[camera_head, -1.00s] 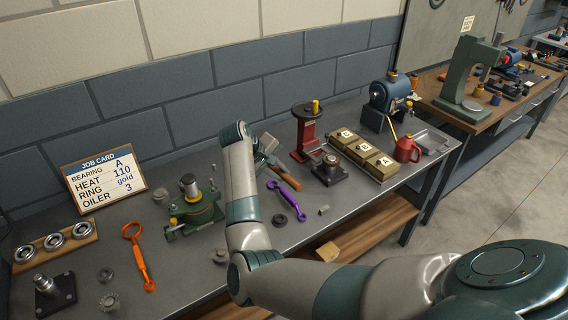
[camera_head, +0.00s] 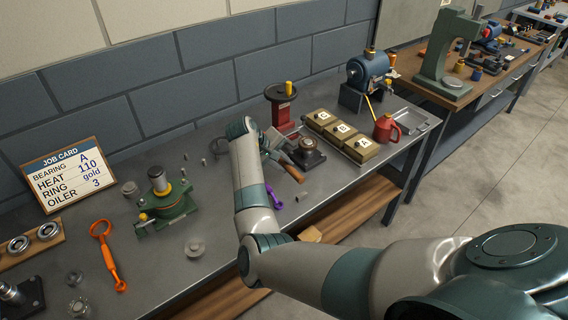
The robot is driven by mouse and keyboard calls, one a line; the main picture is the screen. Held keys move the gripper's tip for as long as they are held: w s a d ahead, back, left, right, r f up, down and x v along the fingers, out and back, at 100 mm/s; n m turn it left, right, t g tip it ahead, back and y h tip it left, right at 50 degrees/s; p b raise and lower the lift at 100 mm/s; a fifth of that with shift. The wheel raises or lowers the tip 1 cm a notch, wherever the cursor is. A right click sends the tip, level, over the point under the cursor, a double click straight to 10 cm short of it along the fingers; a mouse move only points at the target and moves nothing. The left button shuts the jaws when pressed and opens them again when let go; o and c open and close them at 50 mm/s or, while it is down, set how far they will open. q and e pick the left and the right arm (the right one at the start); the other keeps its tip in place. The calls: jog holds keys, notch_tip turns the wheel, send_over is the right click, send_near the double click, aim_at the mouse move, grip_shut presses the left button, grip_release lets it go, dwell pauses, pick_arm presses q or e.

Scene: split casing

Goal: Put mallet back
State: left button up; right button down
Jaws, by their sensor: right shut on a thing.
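My right arm reaches across the bench from the lower right. Its gripper (camera_head: 271,152) is partly hidden behind its own forearm and is shut on the mallet. The mallet's wooden handle (camera_head: 292,173) sticks out toward the lower right, above the bench, beside the dark base of the red stand. The mallet's head is hard to make out near the gripper. Whether the mallet touches the bench cannot be told. My left gripper is out of view.
A purple wrench (camera_head: 275,198) lies partly behind my forearm. A green fixture (camera_head: 166,205) and orange wrench (camera_head: 107,255) lie left.

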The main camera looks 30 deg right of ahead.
jog(key=shift+w+d, duration=0.1)
notch_tip(320, 180, down, 4)
jog(key=b, duration=0.4)
jog(key=shift+r+b, duration=0.15)
jog(key=shift+b, duration=0.15)
jog(key=shift+f, duration=0.4)
jog(key=shift+p, duration=0.45)
jog(key=shift+n+p, duration=0.3)
jog(key=shift+p, duration=0.3)
